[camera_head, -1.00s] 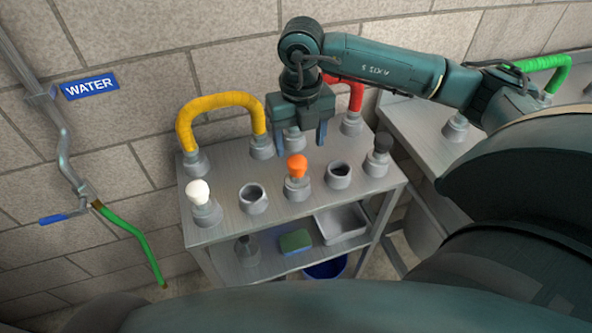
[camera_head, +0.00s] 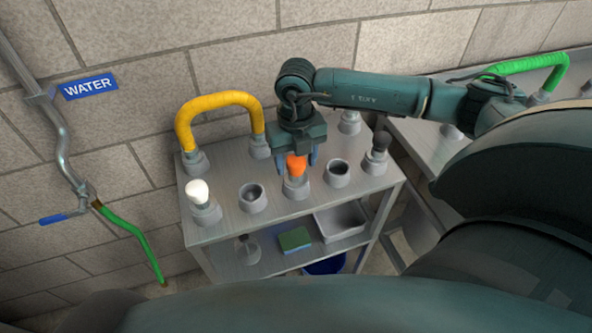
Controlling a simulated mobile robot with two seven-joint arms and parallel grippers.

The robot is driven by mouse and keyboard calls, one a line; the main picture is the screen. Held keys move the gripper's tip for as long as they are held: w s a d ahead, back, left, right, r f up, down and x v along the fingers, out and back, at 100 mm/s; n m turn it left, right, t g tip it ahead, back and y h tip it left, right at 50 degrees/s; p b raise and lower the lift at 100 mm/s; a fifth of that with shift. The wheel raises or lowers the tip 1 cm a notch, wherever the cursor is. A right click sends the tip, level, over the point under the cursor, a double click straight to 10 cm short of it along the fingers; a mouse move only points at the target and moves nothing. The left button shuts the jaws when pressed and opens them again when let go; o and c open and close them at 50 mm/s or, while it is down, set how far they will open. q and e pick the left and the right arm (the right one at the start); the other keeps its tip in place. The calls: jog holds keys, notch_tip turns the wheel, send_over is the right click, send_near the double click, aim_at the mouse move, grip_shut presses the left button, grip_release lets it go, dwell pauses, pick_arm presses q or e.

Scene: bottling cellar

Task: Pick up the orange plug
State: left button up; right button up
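The orange plug (camera_head: 296,166) sits upright in a grey socket (camera_head: 296,187) in the middle of the front row on the metal cart. My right gripper (camera_head: 297,162) points down over it, with one blue finger at each side of the plug. The fingers look apart, with the plug between them; I see no clear contact. The gripper body hides the top of the plug. My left gripper is not in view.
A white plug (camera_head: 198,191) and a dark plug (camera_head: 381,141) stand at the row's ends, with empty sockets (camera_head: 252,197) between. A yellow hose (camera_head: 217,102) arches behind. The lower shelf holds a green sponge (camera_head: 295,239) and a tray (camera_head: 340,222).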

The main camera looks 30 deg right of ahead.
jog(key=c, duration=0.8)
notch_tip(320, 180, up, 10)
jog(key=shift+r, duration=0.1)
dwell(0.3)
